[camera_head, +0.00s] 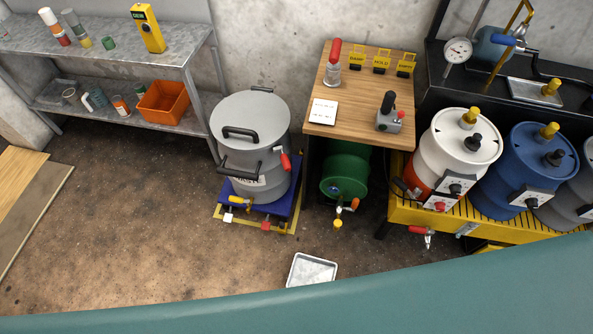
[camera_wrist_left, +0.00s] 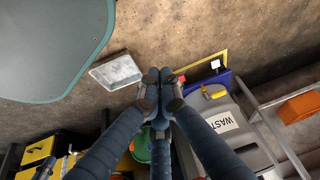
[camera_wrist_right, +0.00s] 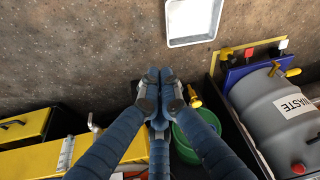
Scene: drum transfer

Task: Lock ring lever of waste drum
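The grey waste drum (camera_head: 250,125) stands upright on a blue platform (camera_head: 284,205) in the head view. Its lid (camera_head: 250,108) has a dark handle, and a red-gripped lever (camera_head: 285,161) sticks out at the ring on its right side. In the left wrist view the drum (camera_wrist_left: 243,127) is at the right, partly behind my fingers. My left gripper (camera_wrist_left: 160,82) is shut and empty, apart from the drum. My right gripper (camera_wrist_right: 160,82) is also shut and empty, with the drum (camera_wrist_right: 265,105) off to its right. Neither gripper shows in the head view.
A wooden-topped bench (camera_head: 350,125) with a green drum (camera_head: 345,172) below stands right of the waste drum. White (camera_head: 465,135) and blue (camera_head: 540,165) drums stand on a yellow pallet (camera_head: 480,226). A shelf (camera_head: 130,60) is at left. A tray (camera_head: 312,270) lies on open floor.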

